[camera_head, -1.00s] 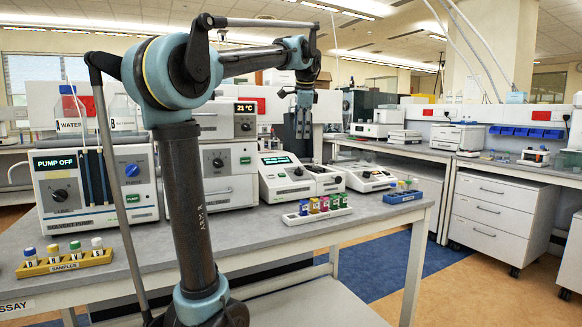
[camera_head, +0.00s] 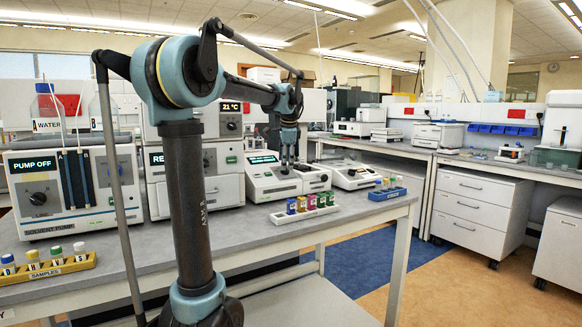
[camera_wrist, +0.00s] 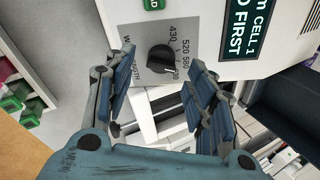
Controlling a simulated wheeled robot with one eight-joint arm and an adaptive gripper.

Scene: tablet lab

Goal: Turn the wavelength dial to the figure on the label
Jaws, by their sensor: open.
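The wavelength dial (camera_wrist: 162,60) is a black knob on a grey plate on the instrument's pale panel in the wrist view, with 430, 520 and further figures printed around it. A dark display (camera_wrist: 245,30) shows partly cut text. I find no readable label giving a figure.
A white rack (camera_head: 303,216) with coloured-cap cells stands in front of the instrument. A second white instrument (camera_head: 355,175) and a blue rack (camera_head: 388,193) are to the right. The solvent pump (camera_head: 75,190) stands left, with a yellow sample tray (camera_head: 48,270) before it.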

